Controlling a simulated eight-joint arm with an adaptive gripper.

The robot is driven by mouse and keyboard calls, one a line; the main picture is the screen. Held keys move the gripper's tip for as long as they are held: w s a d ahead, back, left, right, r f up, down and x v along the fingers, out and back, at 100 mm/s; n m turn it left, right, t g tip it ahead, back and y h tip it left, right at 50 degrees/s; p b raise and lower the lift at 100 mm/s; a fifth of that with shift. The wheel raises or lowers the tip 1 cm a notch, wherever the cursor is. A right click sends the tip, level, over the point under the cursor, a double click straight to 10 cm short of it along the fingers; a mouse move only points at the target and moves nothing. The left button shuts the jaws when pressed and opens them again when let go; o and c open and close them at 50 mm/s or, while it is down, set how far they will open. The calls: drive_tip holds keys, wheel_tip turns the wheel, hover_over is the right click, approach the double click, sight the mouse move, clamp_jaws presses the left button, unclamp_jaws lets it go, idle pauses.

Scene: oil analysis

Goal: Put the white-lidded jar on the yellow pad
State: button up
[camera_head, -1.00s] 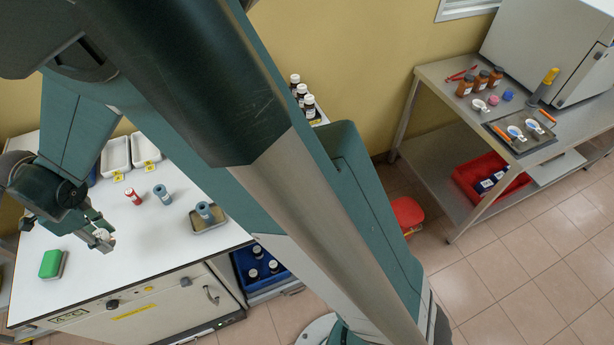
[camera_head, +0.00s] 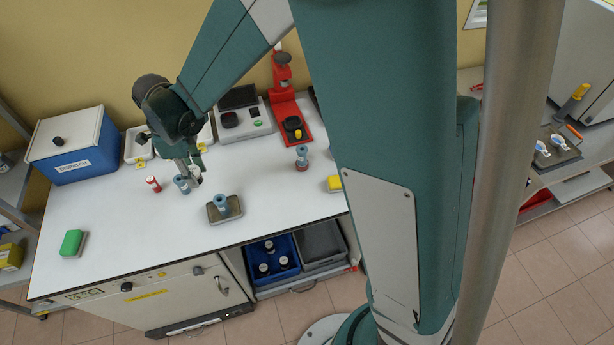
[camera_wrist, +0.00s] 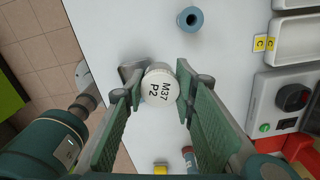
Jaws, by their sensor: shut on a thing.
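In the head view my gripper (camera_head: 195,179) is over the white bench, near a blue-grey cylinder (camera_head: 181,184), with only a little of the white lid (camera_head: 197,173) showing. The yellow pad (camera_head: 335,184) lies near the bench's front edge, right of the gripper and partly hidden by my arm. A yellow patch (camera_wrist: 160,168) at the wrist view's bottom edge looks like this pad.
A grey tray (camera_head: 213,217) holding a blue-grey cylinder (camera_head: 222,203) is just right of and in front of the gripper. A red jar (camera_head: 153,183) stands left. Open bench lies around the green block (camera_head: 72,243).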

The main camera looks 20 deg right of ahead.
drive_tip(key=s+d+m, duration=0.2)
drive_tip(key=d+m, duration=0.1)
drive_tip(key=d, duration=1.2)
drive_tip(key=s+d+r+m+p, duration=0.1)
drive_tip(key=s+d+m, duration=0.2)
drive_tip(key=d, duration=1.2)
drive_tip(key=s+d+r+m+p, duration=0.1)
drive_tip(key=s+d+m, duration=0.2)
drive_tip(key=d, duration=1.2)
drive_tip(key=shift+d+m, duration=0.15)
drive_tip(key=shift+m, duration=0.15)
hover_over(341, 179)
drive_tip(key=shift+s+f, duration=0.1)
drive_tip(key=shift+f, duration=2.75)
drive_tip(key=shift+f+b, duration=0.3)
drive_tip(key=shift+f, duration=1.75)
drive_tip(key=shift+f, duration=0.15)
